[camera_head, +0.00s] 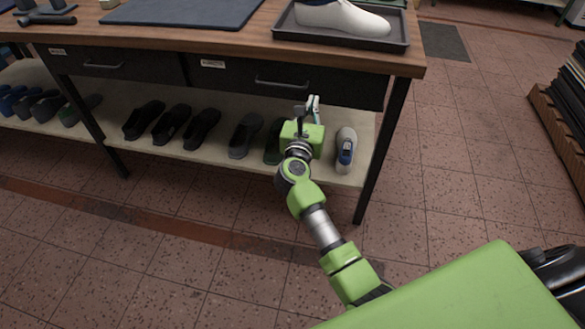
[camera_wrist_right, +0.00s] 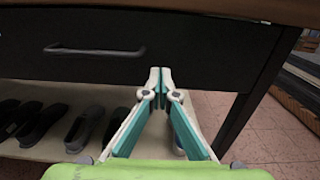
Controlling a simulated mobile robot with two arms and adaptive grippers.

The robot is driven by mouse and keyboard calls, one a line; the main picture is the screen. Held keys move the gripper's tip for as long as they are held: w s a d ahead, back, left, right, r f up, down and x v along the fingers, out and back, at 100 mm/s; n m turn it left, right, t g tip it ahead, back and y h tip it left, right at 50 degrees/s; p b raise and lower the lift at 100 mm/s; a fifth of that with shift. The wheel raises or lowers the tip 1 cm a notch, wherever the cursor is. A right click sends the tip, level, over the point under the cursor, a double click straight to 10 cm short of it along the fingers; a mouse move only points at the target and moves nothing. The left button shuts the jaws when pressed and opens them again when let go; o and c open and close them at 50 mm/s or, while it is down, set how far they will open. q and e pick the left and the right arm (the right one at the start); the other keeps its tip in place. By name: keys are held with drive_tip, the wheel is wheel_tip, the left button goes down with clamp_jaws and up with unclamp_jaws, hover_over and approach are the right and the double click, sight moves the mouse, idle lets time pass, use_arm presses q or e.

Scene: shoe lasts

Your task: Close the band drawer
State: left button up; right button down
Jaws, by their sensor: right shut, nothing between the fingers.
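The bench has two dark drawers, each with a small pale label too small to read, so I cannot tell by label which is the band drawer. The right drawer (camera_head: 235,77) has a bar handle (camera_head: 281,83) and looks flush or nearly flush under the top. The left drawer (camera_head: 135,66) looks shut. My right gripper (camera_head: 314,100) is shut and empty, at the right drawer's front, right of its handle. In the right wrist view its fingertips (camera_wrist_right: 160,72) meet at the lower part of the drawer front (camera_wrist_right: 205,45); touching or just apart, I cannot tell. My left gripper is out of view.
The wooden bench top (camera_head: 180,30) bears a dark tray (camera_head: 345,40) with a white shoe last (camera_head: 345,17) and a dark mat (camera_head: 185,10). Several shoes stand on the lower shelf (camera_head: 125,105). A bench leg (camera_head: 383,150) is right of my gripper.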

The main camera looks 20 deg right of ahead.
drive_tip(key=p+v, duration=0.2)
drive_tip(key=v, duration=2.4)
drive_tip(key=shift+s+a+p, duration=0.3)
drive_tip(key=shift+a+p, duration=0.05)
drive_tip(key=shift+p, duration=0.05)
